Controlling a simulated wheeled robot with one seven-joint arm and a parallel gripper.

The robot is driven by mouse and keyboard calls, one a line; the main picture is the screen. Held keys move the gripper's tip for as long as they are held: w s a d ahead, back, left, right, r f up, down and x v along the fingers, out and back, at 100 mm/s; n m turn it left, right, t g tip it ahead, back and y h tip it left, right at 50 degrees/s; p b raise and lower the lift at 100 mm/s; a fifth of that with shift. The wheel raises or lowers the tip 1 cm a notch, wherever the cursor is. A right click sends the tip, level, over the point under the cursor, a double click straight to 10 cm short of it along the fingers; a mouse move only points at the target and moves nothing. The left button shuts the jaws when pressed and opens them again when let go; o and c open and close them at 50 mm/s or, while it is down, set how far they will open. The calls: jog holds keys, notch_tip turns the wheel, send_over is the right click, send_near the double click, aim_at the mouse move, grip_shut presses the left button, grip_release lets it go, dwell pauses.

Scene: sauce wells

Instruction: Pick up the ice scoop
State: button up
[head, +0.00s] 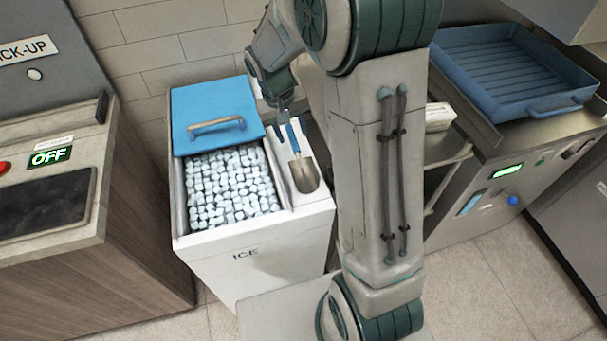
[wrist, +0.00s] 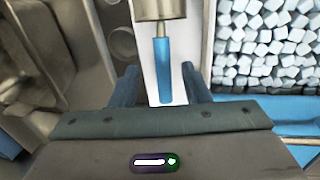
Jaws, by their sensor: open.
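The ice scoop (head: 304,175) has a metal scoop head and a blue handle. It lies in a narrow recess on the right side of the white ice bin (head: 262,250), its handle toward the back. My gripper (head: 285,118) is at the handle end, open. In the wrist view the blue handle (wrist: 161,75) stands between the two blue fingers of my gripper (wrist: 160,80), with a gap on each side. The metal part (wrist: 160,8) shows at the top edge, cut off by the frame.
Ice cubes (head: 232,188) fill the open bin well left of the scoop. A blue lid (head: 215,110) with a handle covers the back of the bin. A counter with an OFF sign (head: 50,157) stands left; a blue tray (head: 510,70) sits on equipment at right.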

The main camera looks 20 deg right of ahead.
aim_at(293, 140)
jog(key=shift+w+d+f, duration=0.15)
jog(key=shift+d+f, duration=0.05)
jog(key=shift+f, duration=1.1)
jog(key=shift+w+d+f, duration=0.1)
jog(key=shift+d+f, duration=0.05)
jog(key=shift+f, duration=1.15)
grip_shut()
